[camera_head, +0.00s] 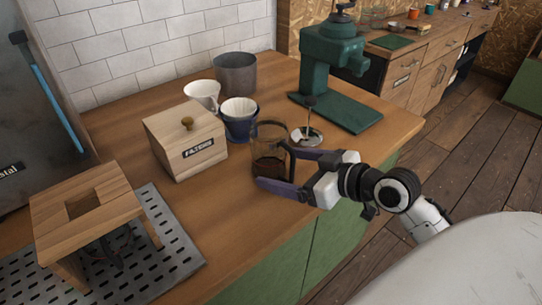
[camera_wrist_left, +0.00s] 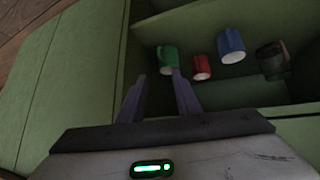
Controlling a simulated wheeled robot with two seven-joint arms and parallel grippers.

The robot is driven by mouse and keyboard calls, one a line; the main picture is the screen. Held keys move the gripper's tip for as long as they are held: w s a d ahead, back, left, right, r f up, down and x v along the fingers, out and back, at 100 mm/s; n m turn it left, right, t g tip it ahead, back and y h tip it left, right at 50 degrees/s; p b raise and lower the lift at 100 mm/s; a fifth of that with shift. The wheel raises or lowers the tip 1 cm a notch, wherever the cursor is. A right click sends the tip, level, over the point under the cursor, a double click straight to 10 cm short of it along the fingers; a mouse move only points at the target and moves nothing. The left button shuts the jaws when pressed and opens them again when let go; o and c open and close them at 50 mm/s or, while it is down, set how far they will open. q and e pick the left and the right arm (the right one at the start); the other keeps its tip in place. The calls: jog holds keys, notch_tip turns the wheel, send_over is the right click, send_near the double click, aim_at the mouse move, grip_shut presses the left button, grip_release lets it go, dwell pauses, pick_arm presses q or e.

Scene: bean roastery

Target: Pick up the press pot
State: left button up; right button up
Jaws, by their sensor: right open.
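The press pot (camera_head: 266,143) is a clear glass vessel with dark liquid in its bottom and a dark handle on its right side. It stands upright on the wooden counter near the front edge. My right gripper (camera_head: 279,168) comes in from the right, open, with one purple finger in front of the pot and the other behind, at the handle side. I cannot tell whether the fingers touch it. My left gripper (camera_wrist_left: 159,80) shows only in the left wrist view, its fingers apart with nothing held between them.
Behind the pot are a metal disc with an upright rod (camera_head: 306,138), a blue cup with a white filter (camera_head: 240,122) and a green grinder (camera_head: 330,70). A wooden filter box (camera_head: 186,141) stands left. The left wrist view shows several mugs, one green (camera_wrist_left: 167,57), inside a green cabinet.

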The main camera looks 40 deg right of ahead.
aim_at(271, 165)
jog(key=x, duration=0.5)
jog(key=shift+f, duration=0.2)
jog(key=shift+r, duration=0.1)
jog(key=c, duration=1.5)
